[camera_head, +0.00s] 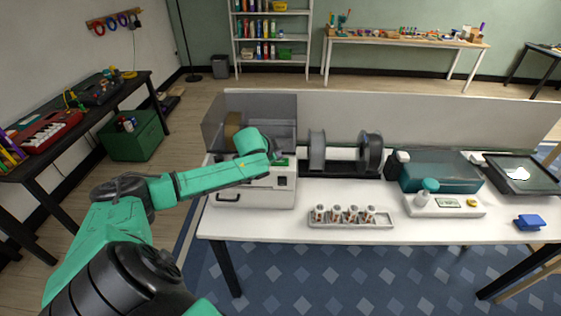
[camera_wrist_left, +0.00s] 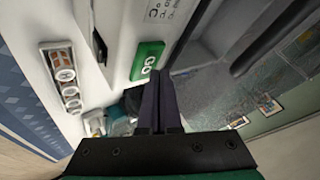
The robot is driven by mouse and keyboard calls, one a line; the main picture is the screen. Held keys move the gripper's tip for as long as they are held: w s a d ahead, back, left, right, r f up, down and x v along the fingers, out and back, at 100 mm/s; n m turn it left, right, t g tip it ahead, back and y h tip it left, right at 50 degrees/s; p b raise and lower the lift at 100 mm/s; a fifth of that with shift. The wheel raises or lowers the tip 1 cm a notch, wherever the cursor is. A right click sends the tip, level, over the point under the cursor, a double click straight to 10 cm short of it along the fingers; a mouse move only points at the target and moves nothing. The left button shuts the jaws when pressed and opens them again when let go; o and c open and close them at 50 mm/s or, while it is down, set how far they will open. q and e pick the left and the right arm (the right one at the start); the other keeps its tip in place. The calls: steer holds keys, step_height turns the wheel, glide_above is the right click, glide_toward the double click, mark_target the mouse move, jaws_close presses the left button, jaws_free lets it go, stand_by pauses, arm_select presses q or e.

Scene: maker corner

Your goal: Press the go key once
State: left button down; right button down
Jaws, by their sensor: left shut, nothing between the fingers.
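The go key is a green rectangular key with white "GO" lettering (camera_wrist_left: 148,62) on the white front of a machine. In the head view a bit of green (camera_head: 280,162) shows on that machine (camera_head: 262,196), just beyond the end of my left arm. My left gripper (camera_wrist_left: 160,78) is shut with its dark fingers together and empty. Its fingertips appear right beside the lettered end of the key in the left wrist view. I cannot tell whether they touch it. In the head view my left wrist hides the fingers. My right gripper is not in view.
The machine has a clear hood (camera_head: 222,125) at its back left. A tray with several small items (camera_head: 388,224) lies in front on the white table. Spools (camera_head: 370,150), a scale (camera_head: 413,207) and a blue object (camera_head: 529,222) stand further right.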

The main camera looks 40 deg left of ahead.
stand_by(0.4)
arm_select(q)
steer(key=shift+f, duration=0.45)
steer(key=shift+r+p, duration=0.55)
steer(key=shift+p, duration=0.3)
steer(key=shift+f, duration=0.1)
